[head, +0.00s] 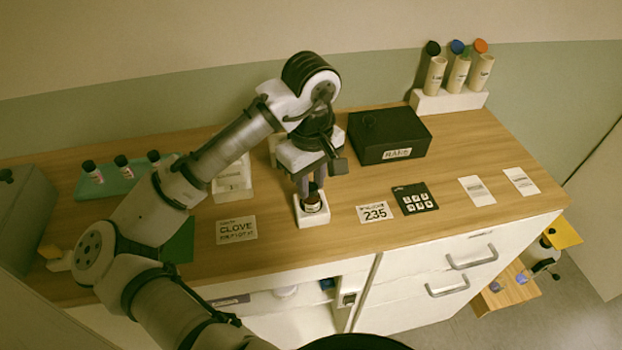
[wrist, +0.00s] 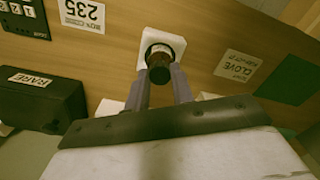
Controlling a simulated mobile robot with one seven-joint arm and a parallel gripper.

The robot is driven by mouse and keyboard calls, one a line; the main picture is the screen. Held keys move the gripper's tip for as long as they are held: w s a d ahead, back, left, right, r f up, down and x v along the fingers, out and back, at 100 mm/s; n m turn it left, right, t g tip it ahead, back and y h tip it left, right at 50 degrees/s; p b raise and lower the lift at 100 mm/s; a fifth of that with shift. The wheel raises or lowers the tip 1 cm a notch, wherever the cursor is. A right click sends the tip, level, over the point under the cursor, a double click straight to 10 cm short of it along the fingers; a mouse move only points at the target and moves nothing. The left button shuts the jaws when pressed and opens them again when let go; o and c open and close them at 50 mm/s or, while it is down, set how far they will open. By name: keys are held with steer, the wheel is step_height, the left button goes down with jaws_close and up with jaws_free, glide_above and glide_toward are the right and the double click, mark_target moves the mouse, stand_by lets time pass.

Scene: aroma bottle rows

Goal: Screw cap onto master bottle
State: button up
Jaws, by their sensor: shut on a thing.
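The master bottle (head: 312,205) is a small brown bottle with a pale label, upright in a white square holder (head: 313,219) on the wooden counter. In the wrist view the bottle (wrist: 171,45) stands in the same holder (wrist: 148,36). A black cap (wrist: 160,73) is between my fingers, over the bottle's mouth; I cannot tell whether it is threaded on. My gripper (head: 309,190) points down over the bottle, and in the wrist view its two grey fingers (wrist: 160,80) are shut on the cap. The fingers partly hide the cap in the head view.
A black box (head: 388,136) marked RARE stands behind right. A card reading 235 (head: 375,214) and a black keypad (head: 414,198) lie right; a CLOVE card (head: 236,230) lies left. A green tray (head: 120,182) holds small bottles. A white rack (head: 448,102) holds three tubes.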

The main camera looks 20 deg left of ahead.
steer(key=m, duration=0.6)
steer(key=shift+m, duration=0.3)
steer(key=m, duration=0.6)
steer(key=shift+m, duration=0.3)
steer(key=o, duration=0.9)
steer(key=n, duration=1.8)
steer(key=shift+n, duration=0.3)
